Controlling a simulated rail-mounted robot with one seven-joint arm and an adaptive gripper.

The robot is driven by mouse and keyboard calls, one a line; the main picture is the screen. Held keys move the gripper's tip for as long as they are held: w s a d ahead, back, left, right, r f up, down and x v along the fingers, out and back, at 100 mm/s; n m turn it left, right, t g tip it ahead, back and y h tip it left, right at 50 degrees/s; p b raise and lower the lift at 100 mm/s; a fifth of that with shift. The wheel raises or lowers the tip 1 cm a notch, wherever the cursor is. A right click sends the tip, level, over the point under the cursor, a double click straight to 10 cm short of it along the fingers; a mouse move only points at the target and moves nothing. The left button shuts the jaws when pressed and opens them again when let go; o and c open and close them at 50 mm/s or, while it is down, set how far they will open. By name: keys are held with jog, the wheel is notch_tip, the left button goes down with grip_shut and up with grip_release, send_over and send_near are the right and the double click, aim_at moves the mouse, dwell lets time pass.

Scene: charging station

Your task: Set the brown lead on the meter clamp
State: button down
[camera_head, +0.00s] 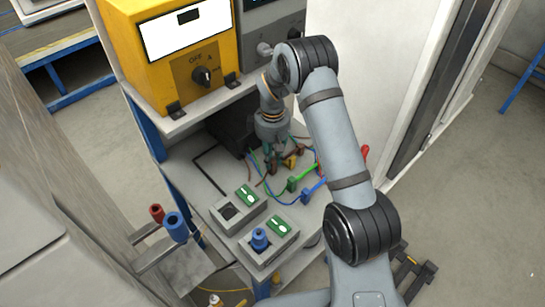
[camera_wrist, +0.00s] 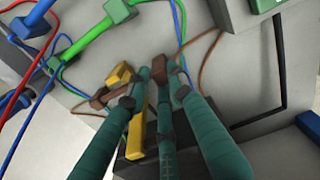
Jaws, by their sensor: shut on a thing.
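My gripper (camera_head: 273,160) points down over the lower shelf, below the yellow meter. In the wrist view its fingers (camera_wrist: 155,96) are closed in around a brown block (camera_wrist: 166,68), which appears to be the brown lead's end; a thin brown cable (camera_wrist: 209,50) runs from it. The fingers partly hide the hold. Another brown block (camera_wrist: 102,98) and a yellow piece (camera_wrist: 119,76) lie close beside the fingertips. The yellow meter (camera_head: 190,55) has a dial and small black fittings (camera_head: 177,110) at its foot. I cannot tell for sure which part is the meter clamp.
Green (camera_head: 293,184) and blue (camera_head: 306,196) leads with loose cables lie to the right of my gripper. Two grey boxes with green labels (camera_head: 248,195) stand in front; one holds a blue plug (camera_head: 260,239). A dark box (camera_head: 231,125) stands behind. Red and blue knobs (camera_head: 174,226) are at front left.

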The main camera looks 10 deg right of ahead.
jog(key=c, duration=1.5)
grip_release()
jog(key=shift+o, duration=0.3)
jog(key=shift+r, duration=0.1)
notch_tip(320, 180, up, 7)
jog(key=shift+r, duration=0.2)
notch_tip(320, 180, down, 7)
jog(key=shift+s+f, duration=0.1)
jog(key=shift+f, duration=0.1)
notch_tip(320, 180, up, 6)
jog(key=p, duration=0.5)
jog(key=shift+f, duration=0.15)
